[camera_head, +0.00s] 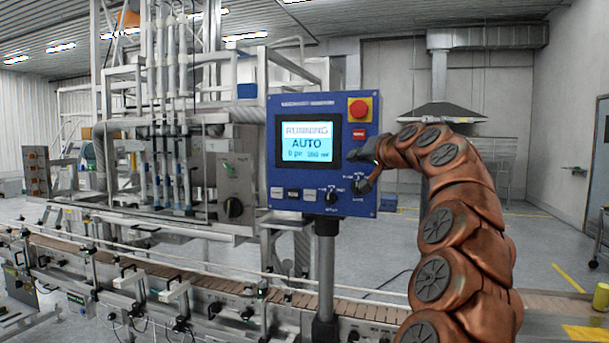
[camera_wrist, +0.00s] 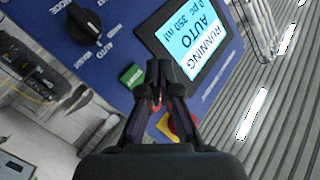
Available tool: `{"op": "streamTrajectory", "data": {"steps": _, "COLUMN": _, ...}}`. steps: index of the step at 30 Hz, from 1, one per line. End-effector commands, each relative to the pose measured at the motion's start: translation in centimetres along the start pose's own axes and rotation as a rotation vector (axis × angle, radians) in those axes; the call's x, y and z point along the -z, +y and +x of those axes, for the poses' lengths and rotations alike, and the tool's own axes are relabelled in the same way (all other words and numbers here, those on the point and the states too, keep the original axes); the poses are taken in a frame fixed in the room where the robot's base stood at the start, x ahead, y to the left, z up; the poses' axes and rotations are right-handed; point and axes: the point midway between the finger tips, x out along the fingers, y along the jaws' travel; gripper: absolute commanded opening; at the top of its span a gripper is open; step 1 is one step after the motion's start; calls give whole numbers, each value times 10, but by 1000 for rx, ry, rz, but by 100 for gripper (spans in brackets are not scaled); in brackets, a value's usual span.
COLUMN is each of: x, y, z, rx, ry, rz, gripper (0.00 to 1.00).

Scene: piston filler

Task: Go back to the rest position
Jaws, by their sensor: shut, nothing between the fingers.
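The blue control panel (camera_head: 290,190) stands on a grey post, and its lit screen (camera_head: 308,142) reads RUNNING and AUTO. My gripper (camera_head: 366,165) is at the panel's right side, below the red emergency stop (camera_head: 359,108) on its yellow plate. In the wrist view my gripper (camera_wrist: 161,78) has its fingers together and empty, in front of the panel. A green button (camera_wrist: 133,76) shows beside the fingertips; I cannot tell whether they touch it. The screen (camera_wrist: 194,40) and a black selector knob (camera_wrist: 85,24) show near it. The emergency stop (camera_wrist: 178,126) is partly hidden behind the fingers.
A conveyor (camera_head: 190,284) with rails runs across the front, below the panel. The filling machine (camera_head: 235,180) with upright cylinders stands at left. Open floor (camera_head: 500,230) lies behind my arm at right.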

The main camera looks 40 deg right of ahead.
Motion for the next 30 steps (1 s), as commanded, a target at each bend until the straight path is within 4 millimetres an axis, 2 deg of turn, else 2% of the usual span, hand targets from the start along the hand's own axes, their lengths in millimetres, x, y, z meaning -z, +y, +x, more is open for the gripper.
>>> {"op": "streamTrajectory", "data": {"steps": 7, "x": -3, "y": -2, "z": 1, "rx": 3, "ry": -7, "rz": -1, "gripper": 0}}
{"op": "streamTrajectory", "data": {"steps": 11, "x": -28, "y": -23, "z": 8, "rx": 23, "ry": -70, "rz": -12, "gripper": 0}}
{"op": "streamTrajectory", "data": {"steps": 14, "x": -70, "y": -52, "z": 17, "rx": 50, "ry": -168, "rz": -34, "gripper": 0}}
{"op": "streamTrajectory", "data": {"steps": 18, "x": -142, "y": -96, "z": 18, "rx": 81, "ry": -329, "rz": -81, "gripper": 0}}
{"op": "streamTrajectory", "data": {"steps": 20, "x": -176, "y": -110, "z": 16, "rx": 89, "ry": -401, "rz": -102, "gripper": 0}}
{"op": "streamTrajectory", "data": {"steps": 24, "x": -250, "y": -139, "z": -1, "rx": 97, "ry": -557, "rz": -163, "gripper": 0}}
{"op": "streamTrajectory", "data": {"steps": 30, "x": -353, "y": -157, "z": -42, "rx": 79, "ry": -775, "rz": -260, "gripper": 0}}
